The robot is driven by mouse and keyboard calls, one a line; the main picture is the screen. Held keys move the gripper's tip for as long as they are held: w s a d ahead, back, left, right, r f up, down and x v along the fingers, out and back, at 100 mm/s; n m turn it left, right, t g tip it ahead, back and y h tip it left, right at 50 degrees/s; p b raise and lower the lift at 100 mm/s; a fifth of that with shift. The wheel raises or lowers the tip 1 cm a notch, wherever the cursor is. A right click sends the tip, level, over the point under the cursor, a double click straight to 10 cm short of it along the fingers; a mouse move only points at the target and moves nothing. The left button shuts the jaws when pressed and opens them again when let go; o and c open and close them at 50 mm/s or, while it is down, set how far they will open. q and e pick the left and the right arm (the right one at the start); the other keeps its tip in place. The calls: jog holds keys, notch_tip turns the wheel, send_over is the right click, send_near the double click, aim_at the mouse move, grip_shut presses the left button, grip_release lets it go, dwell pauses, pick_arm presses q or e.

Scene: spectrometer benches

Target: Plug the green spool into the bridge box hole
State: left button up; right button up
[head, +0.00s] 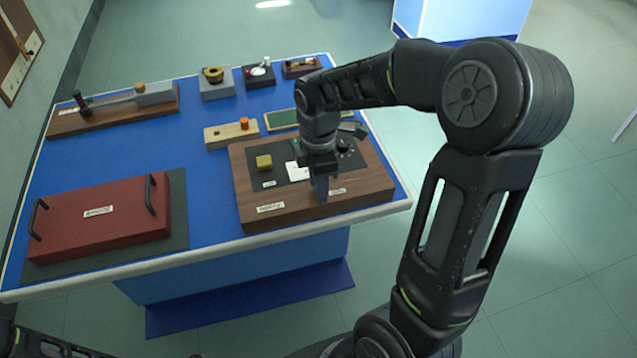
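A wooden box (368,198) with a black top panel, a brass-coloured square knob (264,162) and small labels stands at the table's right front; it looks like the bridge box. My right gripper (321,190) points down over the front middle of this box, and its fingers hide part of the panel. I cannot tell whether the fingers are open or shut, or whether they touch the box. I cannot make out a green spool or the hole for it; the gripper and wrist may hide them. My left gripper is not in view.
A red case (100,228) with two black handles lies on a dark mat at the left front. A light wooden block (220,137) with an orange knob stands behind the box. Several small instruments line the table's back. The blue tabletop (200,185) is clear between case and box.

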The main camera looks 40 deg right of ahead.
jog(key=shift+o, duration=0.2)
dwell(0.3)
jog(key=o, duration=0.5)
jog(key=shift+o, duration=0.2)
notch_tip(320, 180, up, 8)
jog(key=shift+f, duration=0.1)
dwell(1.0)
